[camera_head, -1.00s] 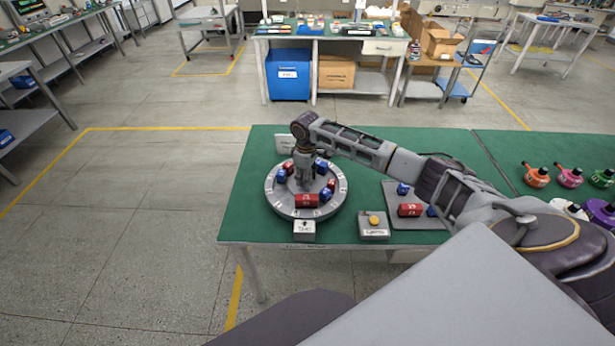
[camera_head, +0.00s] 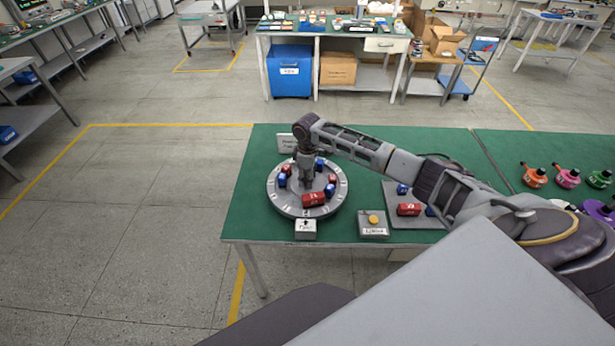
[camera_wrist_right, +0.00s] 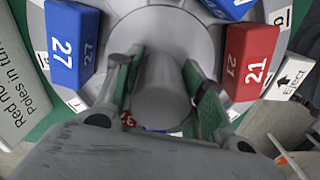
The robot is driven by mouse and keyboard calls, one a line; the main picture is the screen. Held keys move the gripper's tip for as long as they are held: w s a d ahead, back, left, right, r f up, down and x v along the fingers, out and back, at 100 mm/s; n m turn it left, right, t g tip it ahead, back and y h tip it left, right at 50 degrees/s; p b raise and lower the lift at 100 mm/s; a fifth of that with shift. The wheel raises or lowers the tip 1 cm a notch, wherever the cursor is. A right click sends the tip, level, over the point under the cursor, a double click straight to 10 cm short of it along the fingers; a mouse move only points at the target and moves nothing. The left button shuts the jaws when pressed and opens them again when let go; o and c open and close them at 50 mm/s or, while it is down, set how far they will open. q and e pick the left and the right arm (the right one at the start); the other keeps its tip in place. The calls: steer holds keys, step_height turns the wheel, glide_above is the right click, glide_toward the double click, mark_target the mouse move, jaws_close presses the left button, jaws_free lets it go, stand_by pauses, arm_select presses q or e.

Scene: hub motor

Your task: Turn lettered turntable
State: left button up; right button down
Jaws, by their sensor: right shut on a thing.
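The round grey turntable (camera_head: 277,202) sits near the left end of the green table, with red and blue blocks around its rim. In the wrist view a blue block marked 27 (camera_wrist_right: 70,45) is at left and a red block marked 21 (camera_wrist_right: 250,62) at right. My right gripper (camera_head: 305,180) comes down over the turntable's middle. Its fingers are shut on the grey central post (camera_wrist_right: 162,85), one on each side. A white arrow label marked Eject (camera_wrist_right: 290,80) lies just beyond the rim. My left gripper is not in view.
A small box with a yellow button (camera_head: 373,231) stands right of the turntable. Behind it a grey tray (camera_head: 394,187) holds red and blue blocks. A small sign (camera_head: 286,143) stands behind the turntable. Several coloured knobbed parts (camera_head: 567,178) are at the far right.

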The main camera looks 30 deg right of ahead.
steer(key=c, duration=0.9)
jaws_free()
steer(key=shift+o, duration=0.2)
steer(key=shift+r, duration=6.05)
steer(key=shift+s+f, duration=0.1)
